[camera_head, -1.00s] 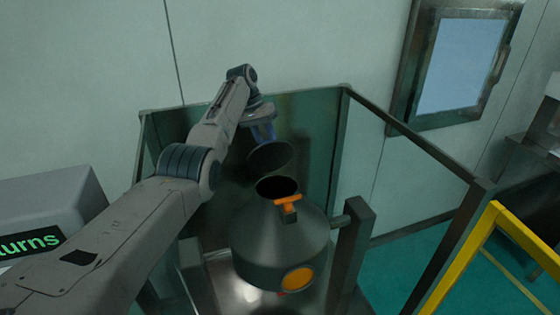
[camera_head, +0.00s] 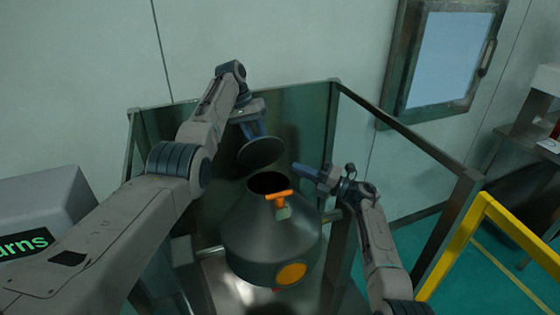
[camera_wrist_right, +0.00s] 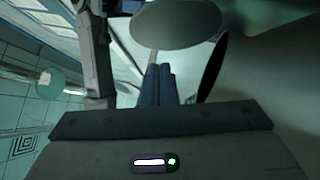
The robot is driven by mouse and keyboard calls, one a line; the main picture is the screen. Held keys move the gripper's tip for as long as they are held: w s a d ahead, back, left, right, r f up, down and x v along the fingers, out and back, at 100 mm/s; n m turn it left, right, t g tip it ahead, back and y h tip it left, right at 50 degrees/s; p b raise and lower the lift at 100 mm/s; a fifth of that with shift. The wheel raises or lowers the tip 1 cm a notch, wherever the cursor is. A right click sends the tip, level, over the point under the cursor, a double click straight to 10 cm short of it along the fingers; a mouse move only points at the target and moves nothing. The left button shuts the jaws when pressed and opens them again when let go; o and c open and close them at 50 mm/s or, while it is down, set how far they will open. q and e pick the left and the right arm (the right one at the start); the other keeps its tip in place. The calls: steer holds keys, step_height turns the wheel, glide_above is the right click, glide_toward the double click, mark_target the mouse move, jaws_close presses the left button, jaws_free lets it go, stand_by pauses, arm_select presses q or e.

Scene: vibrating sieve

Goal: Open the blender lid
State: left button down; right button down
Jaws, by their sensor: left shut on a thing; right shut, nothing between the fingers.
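The blender (camera_head: 262,232) is a dark grey conical vessel with a round open mouth (camera_head: 268,183) at its top. An orange clamp handle (camera_head: 278,195) sits at the front rim. The round dark lid (camera_head: 261,153) is off the mouth, tilted above and slightly left of it. My left gripper (camera_head: 261,132) is shut on the lid from above. My right gripper (camera_head: 298,167) is shut and empty, right of the mouth and lid, fingers pointing left. In the right wrist view its blue fingers (camera_wrist_right: 160,84) are together below the lid (camera_wrist_right: 176,24), beside the vessel (camera_wrist_right: 270,72).
A metal-framed enclosure (camera_head: 408,132) surrounds the blender at the back and right. A yellow rail (camera_head: 455,245) stands at the lower right. A grey box with a green-lettered screen (camera_head: 25,243) is at the left. A window (camera_head: 450,60) is in the wall.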

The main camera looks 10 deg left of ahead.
mark_target(263, 149)
arm_select(q)
steer(key=shift+s+a+f, duration=0.1)
steer(key=shift+a+f, duration=0.05)
steer(key=shift+f, duration=0.2)
arm_select(e)
steer(key=x, duration=0.9)
steer(key=shift+a, duration=0.4)
steer(key=shift+w+a+r+m+h, duration=0.3)
steer(key=shift+w+a, duration=0.1)
steer(key=shift+w, duration=0.35)
arm_select(q)
steer(key=shift+d, duration=0.2)
